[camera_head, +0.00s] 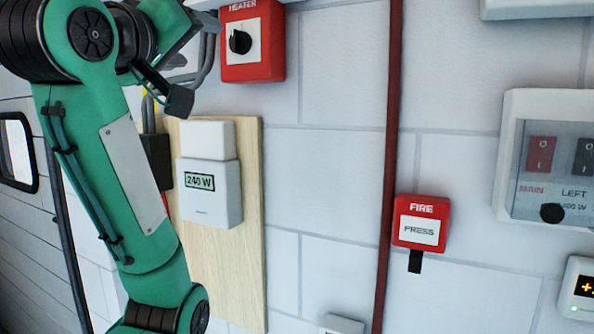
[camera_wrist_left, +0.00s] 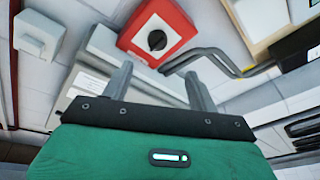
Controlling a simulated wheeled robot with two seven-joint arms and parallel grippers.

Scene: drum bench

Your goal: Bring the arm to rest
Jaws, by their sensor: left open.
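My left arm, green with black joints, fills the left side of the head view. Its gripper (camera_head: 182,72) is at the top, just left of the red heater switch box (camera_head: 266,52). In the left wrist view the two grey fingers of this gripper (camera_wrist_left: 160,84) stand apart with nothing between them. The red heater box with its black knob (camera_wrist_left: 158,32) shows beyond the fingers, apart from them. My right gripper is in neither view.
A meter reading 240 W (camera_head: 210,192) hangs on a wooden board (camera_head: 250,240) behind my arm. A dark red pipe (camera_head: 388,150) runs down the wall. A red fire button (camera_head: 420,222) and a switch panel (camera_head: 512,110) are to the right.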

